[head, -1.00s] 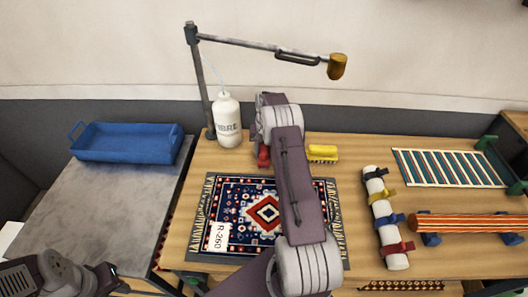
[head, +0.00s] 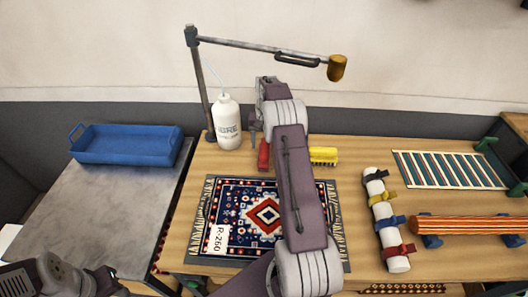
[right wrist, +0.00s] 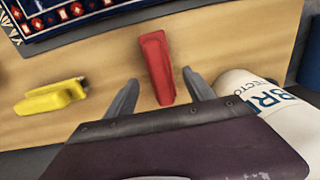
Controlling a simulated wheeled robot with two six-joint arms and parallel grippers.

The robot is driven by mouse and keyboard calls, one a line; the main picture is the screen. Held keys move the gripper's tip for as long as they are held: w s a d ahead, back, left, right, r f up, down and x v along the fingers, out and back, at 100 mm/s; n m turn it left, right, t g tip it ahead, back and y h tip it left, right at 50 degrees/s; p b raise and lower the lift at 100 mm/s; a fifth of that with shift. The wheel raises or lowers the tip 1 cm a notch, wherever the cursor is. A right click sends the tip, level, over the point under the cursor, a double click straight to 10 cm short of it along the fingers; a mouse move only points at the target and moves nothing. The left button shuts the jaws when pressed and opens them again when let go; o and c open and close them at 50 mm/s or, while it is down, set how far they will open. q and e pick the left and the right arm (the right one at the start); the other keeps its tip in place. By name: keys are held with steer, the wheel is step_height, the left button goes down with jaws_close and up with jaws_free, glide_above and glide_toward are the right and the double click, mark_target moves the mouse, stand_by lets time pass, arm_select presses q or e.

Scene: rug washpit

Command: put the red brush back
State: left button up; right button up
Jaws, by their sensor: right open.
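The red brush (head: 263,155) lies on the wooden table just beyond the rug, left of the yellow brush (head: 323,155). In the right wrist view the red brush (right wrist: 157,66) shows between and beyond the two finger tips. My right gripper (head: 254,125) is open and empty, above and behind the red brush, apart from it. Its spread fingers also show in the right wrist view (right wrist: 161,77). My arm hides part of the table and rug. My left gripper (head: 112,280) is at the lower left, away from the brushes; its jaw opening is unclear.
A white bottle (head: 227,122) stands close to my right gripper, beside a lamp-like post (head: 202,85). A patterned rug (head: 235,205) lies in front. A strapped white roll (head: 385,220) is to the right. A blue tray (head: 125,157) sits on the grey table at left.

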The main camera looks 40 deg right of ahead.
steer(key=shift+r, duration=0.6)
steer(key=shift+a, duration=0.2)
steer(key=s+a+r+n, duration=0.2)
steer(key=s+a, duration=0.1)
steer(key=a, duration=0.5)
steer(key=s+a+r+n, duration=0.1)
steer(key=s+a+n, duration=0.15)
steer(key=a, duration=0.55)
steer(key=s+a+n, duration=0.1)
steer(key=s+a, duration=0.3)
steer(key=s, duration=0.4)
steer(key=s+a+f+n+t, duration=0.1)
steer(key=s+a, duration=0.3)
steer(key=s, duration=0.4)
steer(key=shift+s+a+n, duration=0.15)
steer(key=shift+a+n, duration=0.05)
steer(key=shift+n, duration=0.45)
